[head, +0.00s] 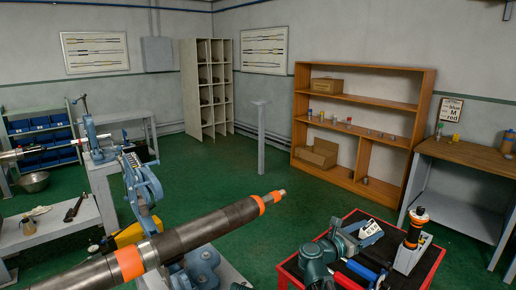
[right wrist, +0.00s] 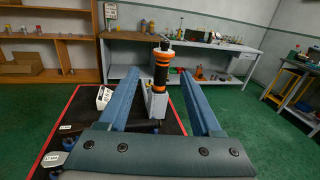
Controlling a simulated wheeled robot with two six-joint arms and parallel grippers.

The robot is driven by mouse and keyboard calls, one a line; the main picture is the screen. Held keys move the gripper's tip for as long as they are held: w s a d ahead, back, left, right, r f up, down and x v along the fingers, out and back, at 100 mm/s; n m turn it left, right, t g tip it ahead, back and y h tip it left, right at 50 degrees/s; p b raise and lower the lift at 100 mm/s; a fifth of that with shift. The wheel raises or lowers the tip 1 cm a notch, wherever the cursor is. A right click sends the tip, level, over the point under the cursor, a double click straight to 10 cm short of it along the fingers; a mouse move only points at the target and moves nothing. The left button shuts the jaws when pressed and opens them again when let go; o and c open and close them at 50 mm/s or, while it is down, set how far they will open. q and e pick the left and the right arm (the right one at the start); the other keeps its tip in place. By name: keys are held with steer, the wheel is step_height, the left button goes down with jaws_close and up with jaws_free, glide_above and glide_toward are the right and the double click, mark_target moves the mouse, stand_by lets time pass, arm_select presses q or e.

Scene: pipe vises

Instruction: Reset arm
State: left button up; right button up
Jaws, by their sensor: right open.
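My right gripper (right wrist: 158,75) is open in the right wrist view, its two blue fingers spread with nothing between them. My left gripper is not in view.
The red tray (head: 436,252) has a dark top. A long pipe with orange bands (head: 190,235) crosses the lower middle of the head view. Blue vises (head: 140,185) stand left. A wooden shelf (head: 300,100) and a bench (head: 460,150) stand behind.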

steer(key=w+a+r+n+t+y, duration=0.3)
steer(key=w+a+n+t+y, duration=0.65)
steer(key=n, duration=0.85)
steer(key=s+a+f+n+g+y, duration=0.1)
steer(key=a+f+n+y, duration=0.3)
steer(key=n, duration=0.3)
steer(key=s+a+f+n+y, duration=0.1)
steer(key=a+f+n+y, duration=0.1)
steer(key=a+n+y, duration=0.4)
steer(key=s+a+f+n+g, duration=0.3)
steer(key=s+f+n+g, duration=0.65)
steer(key=f+n, duration=0.3)
steer(key=s+d+f+n+g+h, duration=0.2)
steer(key=s+d+f+g, duration=0.15)
steer(key=s, duration=0.35)
steer(key=s+d+f+n+g+h, duration=0.1)
steer(key=s+d+f+n+g, duration=0.25)
steer(key=s, duration=0.35)
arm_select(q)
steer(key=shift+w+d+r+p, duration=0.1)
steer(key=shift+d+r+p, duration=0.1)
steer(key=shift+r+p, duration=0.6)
arm_select(e)
steer(key=s+a+r+n+h, duration=0.1)
steer(key=s+a+n, duration=0.2)
steer(key=s+a, duration=0.4)
steer(key=a, duration=0.4)
steer(key=shift+a+r+g+h, duration=0.15)
steer(key=shift+r+g+h, duration=0.15)
steer(key=shift+g+h, duration=0.1)
